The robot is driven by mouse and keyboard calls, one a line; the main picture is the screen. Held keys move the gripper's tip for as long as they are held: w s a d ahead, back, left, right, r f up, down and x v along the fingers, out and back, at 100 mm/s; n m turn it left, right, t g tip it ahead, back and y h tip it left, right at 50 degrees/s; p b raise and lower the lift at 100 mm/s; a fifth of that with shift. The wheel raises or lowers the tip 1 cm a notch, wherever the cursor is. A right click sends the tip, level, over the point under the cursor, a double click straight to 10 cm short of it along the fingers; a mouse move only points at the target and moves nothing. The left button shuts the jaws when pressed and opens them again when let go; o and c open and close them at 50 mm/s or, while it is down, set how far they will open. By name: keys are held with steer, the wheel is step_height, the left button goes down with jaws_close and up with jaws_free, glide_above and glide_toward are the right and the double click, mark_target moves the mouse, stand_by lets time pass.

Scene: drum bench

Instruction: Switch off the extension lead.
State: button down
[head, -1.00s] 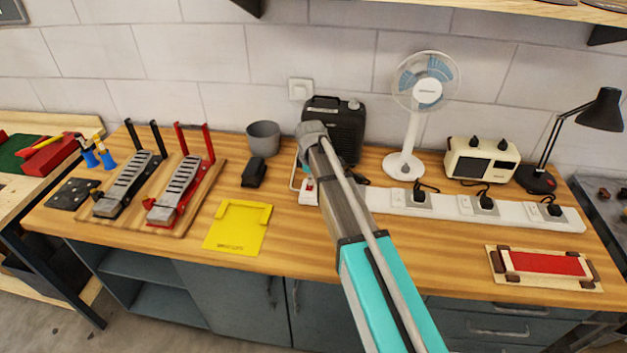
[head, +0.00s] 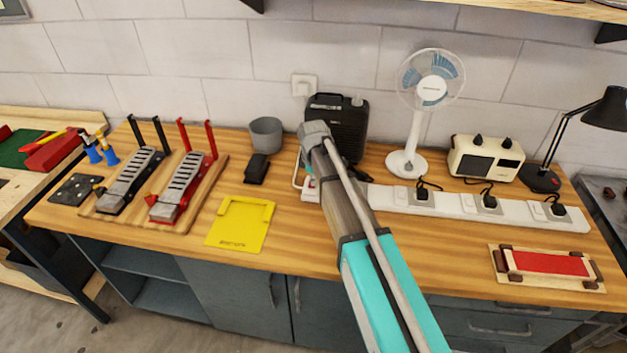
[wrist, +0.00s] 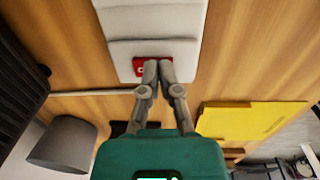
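The extension lead (head: 470,206) is a long white strip lying along the right half of the bench, with several plugs in its sockets. Its left end passes behind my arm and shows just left of it. In the wrist view the lead (wrist: 152,22) runs up from the centre, with a red switch (wrist: 139,68) at its near end. My gripper (wrist: 157,66) is shut and empty, fingertips together over the right part of the switch. I cannot tell whether they touch it or which way it is set. In the head view my arm hides the fingers.
A black speaker-like box (head: 338,122) and grey cup (head: 266,134) stand behind the lead's left end. A white fan (head: 408,162), cream radio (head: 486,158) and black lamp (head: 540,180) stand behind it. A yellow plate (head: 240,222) lies at front left.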

steer(key=shift+r, duration=0.2)
step_height(320, 180, up, 14)
steer(key=p, duration=1.4)
steer(key=shift+w+f, duration=0.2)
steer(key=shift+w, duration=0.05)
stand_by(0.4)
steer(key=s+d+f+m+b, duration=0.3)
steer(key=s+d+m, duration=0.5)
steer(key=s, duration=0.3)
steer(key=s+d+f+m+b, duration=0.4)
steer(key=s+d+m, duration=0.4)
steer(key=s+d, duration=0.3)
steer(key=shift+s+g, duration=0.25)
steer(key=shift+g, duration=0.05)
